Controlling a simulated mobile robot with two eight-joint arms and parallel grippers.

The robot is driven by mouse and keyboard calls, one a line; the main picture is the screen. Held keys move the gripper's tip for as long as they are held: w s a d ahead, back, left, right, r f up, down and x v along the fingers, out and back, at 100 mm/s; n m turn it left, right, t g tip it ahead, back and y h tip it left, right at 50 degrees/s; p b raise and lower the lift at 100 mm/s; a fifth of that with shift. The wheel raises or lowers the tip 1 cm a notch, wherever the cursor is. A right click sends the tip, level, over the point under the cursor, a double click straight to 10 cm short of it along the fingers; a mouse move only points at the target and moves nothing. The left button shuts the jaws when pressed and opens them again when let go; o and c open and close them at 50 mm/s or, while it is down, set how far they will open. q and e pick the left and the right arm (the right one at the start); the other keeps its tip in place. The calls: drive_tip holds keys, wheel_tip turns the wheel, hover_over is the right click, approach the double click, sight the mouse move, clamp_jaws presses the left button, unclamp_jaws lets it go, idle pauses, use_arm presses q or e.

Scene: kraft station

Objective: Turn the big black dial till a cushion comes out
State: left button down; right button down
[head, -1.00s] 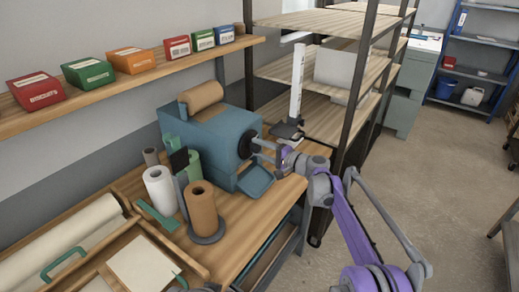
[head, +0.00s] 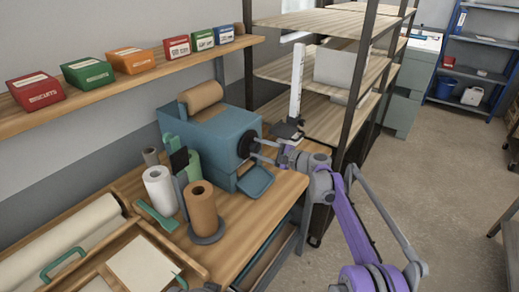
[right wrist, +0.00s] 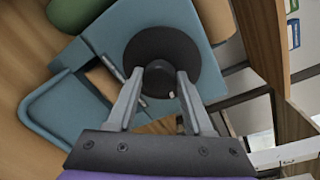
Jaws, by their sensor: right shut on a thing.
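The big black dial (head: 245,144) is on the right end of the blue machine (head: 220,138); its round disc and central knob (right wrist: 158,78) also show in the right wrist view. My right gripper (head: 255,148) faces the dial. In the right wrist view its fingers (right wrist: 158,84) are shut on the knob, one on each side. The blue outlet tray (head: 255,181) on the machine's front looks empty, and no cushion is in view. A small grey piece at the bottom edge of the head view may be my left gripper; its jaws cannot be made out.
A brown paper roll (head: 201,96) lies on top of the machine. A brown roll on a stand (head: 202,208) and a white roll (head: 159,188) stand on the bench in front. A shelf post (head: 352,110) rises close behind my right arm. Bins line the wall shelf.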

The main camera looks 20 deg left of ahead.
drive_tip(key=shift+f, duration=0.1)
drive_tip(key=shift+c, duration=1.6)
unclamp_jaws()
use_arm(q)
drive_tip(key=f+b, duration=0.1)
drive_tip(key=s+f+b, duration=0.1)
drive_tip(key=shift+f, duration=0.3)
use_arm(e)
drive_tip(key=v, duration=1.1)
